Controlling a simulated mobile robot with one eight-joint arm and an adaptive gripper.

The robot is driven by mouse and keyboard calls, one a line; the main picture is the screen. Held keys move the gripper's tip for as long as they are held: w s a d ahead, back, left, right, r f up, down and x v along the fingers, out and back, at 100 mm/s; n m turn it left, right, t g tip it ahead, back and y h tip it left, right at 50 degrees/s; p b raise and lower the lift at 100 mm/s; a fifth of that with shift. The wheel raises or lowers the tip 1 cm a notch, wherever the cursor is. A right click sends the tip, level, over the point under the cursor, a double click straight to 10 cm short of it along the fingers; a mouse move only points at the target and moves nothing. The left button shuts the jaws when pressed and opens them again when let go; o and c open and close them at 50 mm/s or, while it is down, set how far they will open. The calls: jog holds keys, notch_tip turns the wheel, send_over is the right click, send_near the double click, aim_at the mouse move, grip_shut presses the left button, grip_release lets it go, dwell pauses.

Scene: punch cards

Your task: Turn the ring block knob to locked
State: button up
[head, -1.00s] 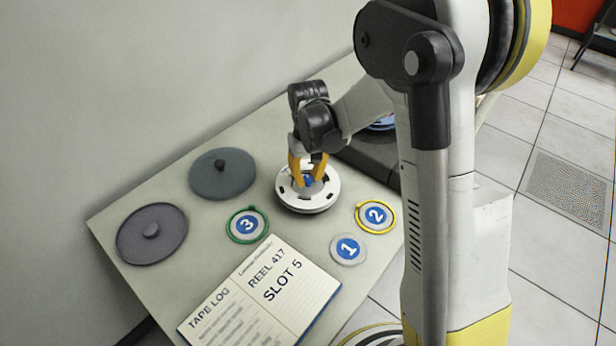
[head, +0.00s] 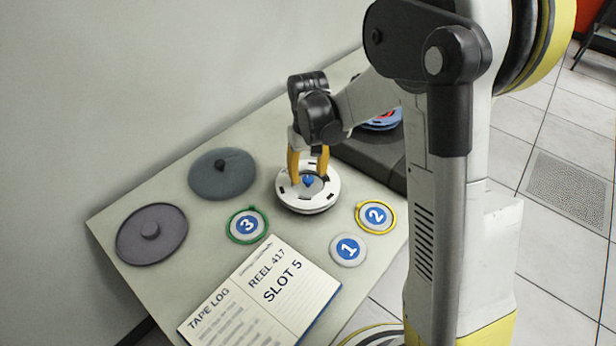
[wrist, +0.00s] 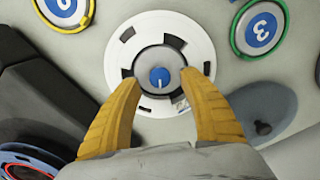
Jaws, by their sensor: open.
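The ring block (head: 308,205) is a round white piece with dark marks around its top, lying on the table. Its small blue knob (head: 308,181) sits at the centre of a grey disc; in the wrist view the knob (wrist: 160,77) has a white line pointing toward the bottom of the picture. My gripper (head: 309,180) is above the ring block, pointing down. Its orange fingers are spread apart on either side of the knob, and in the wrist view (wrist: 160,80) a gap shows between each fingertip and the knob. Whether the tips touch the ring block is unclear.
Two grey lidded discs (head: 222,178) lie to the left. Round tags 3 (head: 247,225), 1 (head: 348,249) and 2 (head: 376,216) lie nearby. An open tape log (head: 262,295) is at the front. A dark machine (head: 370,155) with a blue-rimmed reel stands behind on the right.

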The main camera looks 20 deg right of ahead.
aim_at(308, 178)
notch_tip(308, 178, up, 10)
dwell(0.3)
dwell(0.3)
